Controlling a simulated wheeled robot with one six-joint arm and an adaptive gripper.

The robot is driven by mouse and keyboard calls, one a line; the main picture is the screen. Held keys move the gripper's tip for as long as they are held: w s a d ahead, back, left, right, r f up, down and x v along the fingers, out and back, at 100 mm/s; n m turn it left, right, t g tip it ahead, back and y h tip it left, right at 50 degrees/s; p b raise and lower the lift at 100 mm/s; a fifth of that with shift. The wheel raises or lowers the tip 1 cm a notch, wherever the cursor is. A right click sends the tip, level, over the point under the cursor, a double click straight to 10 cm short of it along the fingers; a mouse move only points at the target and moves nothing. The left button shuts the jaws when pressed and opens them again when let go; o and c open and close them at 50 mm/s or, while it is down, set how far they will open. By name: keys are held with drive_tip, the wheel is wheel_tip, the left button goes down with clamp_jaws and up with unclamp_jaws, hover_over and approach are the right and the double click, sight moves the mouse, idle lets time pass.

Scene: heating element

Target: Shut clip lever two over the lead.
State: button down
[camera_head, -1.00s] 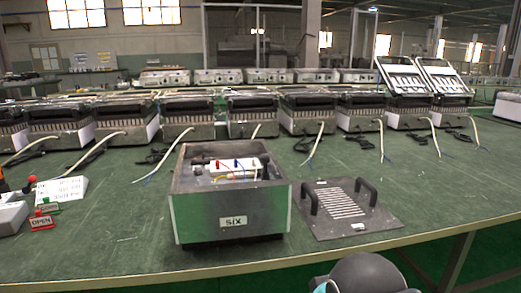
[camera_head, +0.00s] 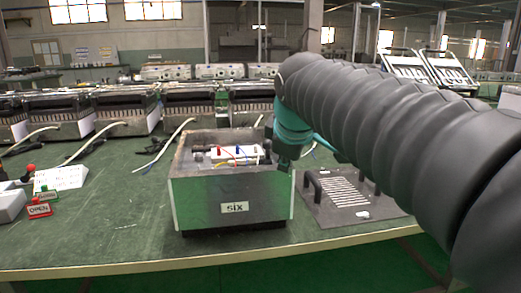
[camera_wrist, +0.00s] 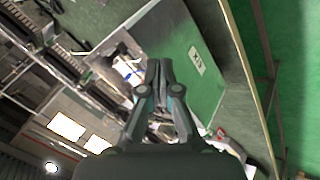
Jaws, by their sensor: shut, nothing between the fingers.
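An open metal box (camera_head: 200,202) labelled "SIX" stands near the table's front edge. Inside is a white terminal block (camera_head: 247,155) with a red lever (camera_head: 219,151) and a blue lever (camera_head: 238,150). A yellow lead (camera_head: 226,164) runs below the block. Which lever is number two, and how far each is shut, is too small to tell. My gripper (camera_wrist: 159,63) is shut and empty in the wrist view, apart from the block. In that view the white block (camera_wrist: 127,68) lies left of the fingertips and the box (camera_wrist: 203,92) to their right. In the head view my wrist is by the box's right rim.
A dark slotted panel (camera_head: 325,213) with handles lies right of the box, partly behind my arm. Several similar units with pale cables stand in a row behind. A red "OPEN" sign (camera_head: 39,210) and a white block (camera_head: 60,179) are at left. Table left of the box is mostly clear.

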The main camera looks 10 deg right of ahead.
drive_tip(key=w+a+r+n+t+b, duration=0.1)
drive_tip(key=w+r+n, duration=0.4)
drive_tip(key=w, duration=0.5)
drive_tip(key=shift+a+r+n, duration=0.15)
drive_tip(key=shift+r+n, duration=0.15)
drive_tip(key=shift+w, duration=0.15)
drive_tip(key=b, duration=0.1)
approach(267, 146)
wheel_tip(267, 146, down, 3)
drive_tip(key=w, duration=0.1)
drive_tip(key=w+f, duration=0.1)
drive_tip(key=w, duration=0.1)
drive_tip(key=shift+w+f, duration=0.2)
drive_tip(key=shift+f, duration=0.15)
drive_tip(key=shift+w+d+f, duration=0.2)
drive_tip(key=shift+w+d, duration=0.05)
drive_tip(key=shift+w, duration=0.35)
drive_tip(key=shift+r, duration=0.1)
